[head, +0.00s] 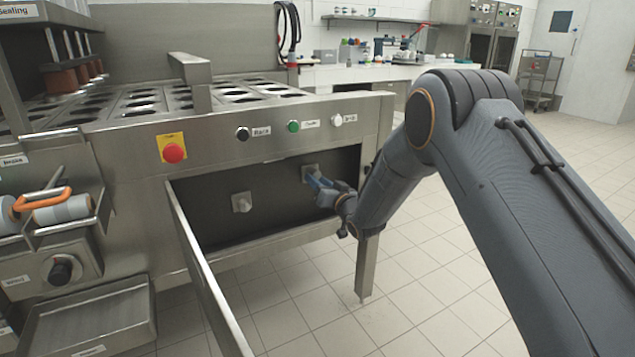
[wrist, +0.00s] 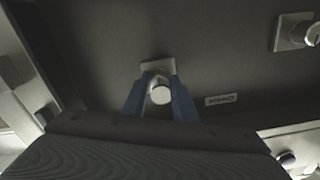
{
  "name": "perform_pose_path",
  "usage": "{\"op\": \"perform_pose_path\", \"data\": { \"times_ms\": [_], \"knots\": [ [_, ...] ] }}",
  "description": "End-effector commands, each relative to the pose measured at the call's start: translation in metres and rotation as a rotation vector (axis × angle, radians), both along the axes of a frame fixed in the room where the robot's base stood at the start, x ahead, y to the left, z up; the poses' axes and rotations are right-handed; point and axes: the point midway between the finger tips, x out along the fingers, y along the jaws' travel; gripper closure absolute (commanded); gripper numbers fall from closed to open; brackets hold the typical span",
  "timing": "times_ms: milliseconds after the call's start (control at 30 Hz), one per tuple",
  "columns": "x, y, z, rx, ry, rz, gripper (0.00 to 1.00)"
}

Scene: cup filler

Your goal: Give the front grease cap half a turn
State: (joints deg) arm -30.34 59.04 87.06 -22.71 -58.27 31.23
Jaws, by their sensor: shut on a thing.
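In the wrist view a pale round grease cap (wrist: 161,95) sits on a small square plate on the dark back wall of an open recess. My gripper (wrist: 160,98) has its two blue fingers on either side of this cap, shut on it. In the head view my gripper (head: 312,179) reaches into the right part of the recess, and its fingers hide most of that cap. A second grease cap (head: 241,202) is on the same wall to the left, free of the gripper. It also shows at the upper right of the wrist view (wrist: 311,35).
An opened panel (head: 205,270) hangs out at the recess's left side. Above the recess are a red stop button (head: 173,153) and black, green and white buttons. A metal leg (head: 368,265) stands below my forearm. A small label (wrist: 221,99) is beside the held cap.

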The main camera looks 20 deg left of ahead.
Motion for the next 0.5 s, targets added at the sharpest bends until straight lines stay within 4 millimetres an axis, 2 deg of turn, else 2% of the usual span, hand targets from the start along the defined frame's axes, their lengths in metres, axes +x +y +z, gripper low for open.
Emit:
{"op": "perform_pose_path", "data": {
  "times_ms": [67, 100, 200, 500],
  "knots": [
    [-0.0013, -0.0008, -0.0042, -0.005, 0.005, 0.0, 0.97],
    [-0.0014, -0.0008, -0.0041, -0.005, 0.005, 0.0, 0.71],
    [-0.0012, -0.0005, -0.0036, -0.005, 0.004, 0.001, 0.56],
    [-0.0012, -0.0012, -0.0015, -0.003, 0.001, 0.0, 0.56]
  ]
}}
